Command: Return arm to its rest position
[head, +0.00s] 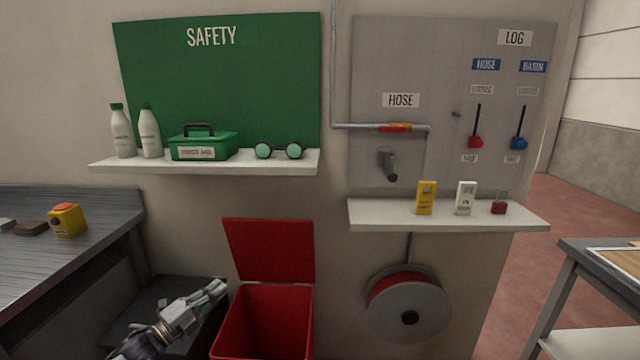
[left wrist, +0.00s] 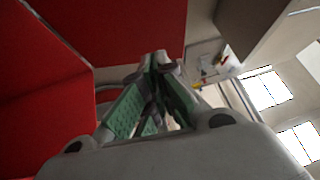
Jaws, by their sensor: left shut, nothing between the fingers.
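My left gripper (head: 212,292) is at the lower left of the head view, just left of the red bin (head: 262,318). Its fingers point right and slightly up, toward the bin. In the left wrist view its green-padded fingers (left wrist: 152,62) meet at the tips with nothing between them. Red surfaces, likely the bin and its lid, fill the left of that view. I cannot tell from the frames whether the gripper touches the bin. My right gripper is not in either view.
The bin's lid (head: 270,250) stands open. A dark workbench (head: 60,260) with a yellow button box (head: 67,220) is at left. A safety shelf (head: 210,164), a smaller shelf (head: 440,214) and a hose reel (head: 408,308) are on the wall. A table (head: 590,252) stands at right.

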